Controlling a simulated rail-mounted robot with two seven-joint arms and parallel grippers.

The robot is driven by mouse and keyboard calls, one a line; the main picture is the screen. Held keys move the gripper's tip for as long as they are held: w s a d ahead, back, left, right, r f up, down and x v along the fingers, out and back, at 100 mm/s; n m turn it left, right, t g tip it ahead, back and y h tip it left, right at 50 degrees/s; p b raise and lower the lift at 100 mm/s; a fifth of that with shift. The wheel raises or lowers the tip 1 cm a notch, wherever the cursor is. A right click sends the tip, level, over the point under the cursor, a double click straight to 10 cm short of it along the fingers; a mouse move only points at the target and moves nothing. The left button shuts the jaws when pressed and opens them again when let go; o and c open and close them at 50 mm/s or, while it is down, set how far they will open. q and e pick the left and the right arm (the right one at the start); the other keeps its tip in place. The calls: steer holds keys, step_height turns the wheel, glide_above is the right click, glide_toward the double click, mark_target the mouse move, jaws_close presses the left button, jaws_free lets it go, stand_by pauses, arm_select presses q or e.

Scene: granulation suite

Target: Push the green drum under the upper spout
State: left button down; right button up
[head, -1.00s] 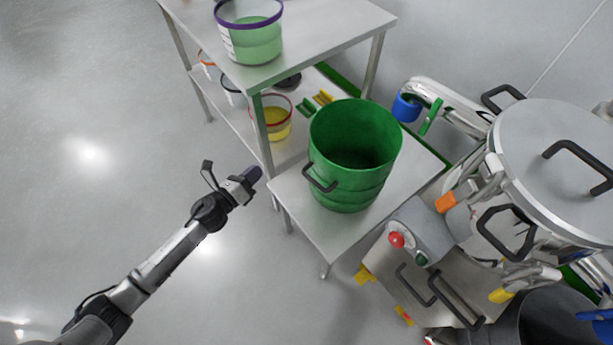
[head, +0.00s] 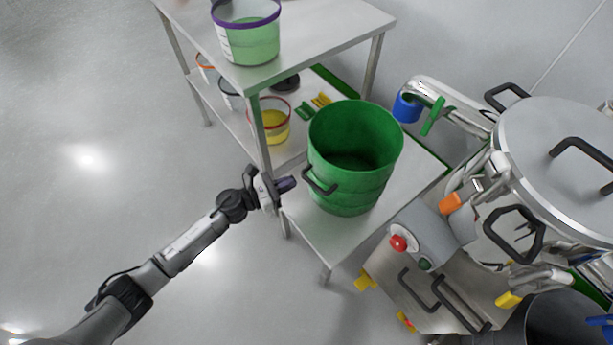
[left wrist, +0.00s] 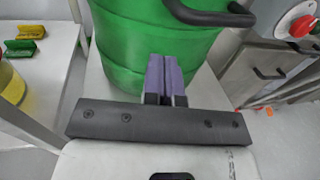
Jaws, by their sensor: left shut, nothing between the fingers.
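The green drum (head: 352,185) is open-topped and stands upright on a low steel stand (head: 325,243), with a black handle on its near left side. It also fills the upper middle of the left wrist view (left wrist: 150,40). My left gripper (head: 291,184) is shut and empty, just left of the drum near its handle. In the left wrist view its purple fingers (left wrist: 165,75) point at the drum wall; whether they touch it I cannot tell. The upper spout (head: 408,106), apparently the pipe end with a blue collar, is beyond the drum to the right. My right gripper is out of view.
A steel shelf table (head: 330,40) behind holds a purple-rimmed bucket (head: 247,38), with a yellow-filled bucket (head: 270,122) below. A lidded steel vessel (head: 560,150) and a control box with a red button (head: 398,243) stand right. The floor at left is clear.

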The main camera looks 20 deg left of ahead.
mark_target(314, 172)
arm_select(q)
steer(key=b+x, duration=0.1)
steer(key=x, duration=0.4)
steer(key=shift+w, duration=0.1)
steer(key=shift+w+d, duration=0.2)
steer(key=shift+d, duration=0.05)
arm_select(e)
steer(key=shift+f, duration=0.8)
arm_select(q)
steer(key=shift+w, duration=0.1)
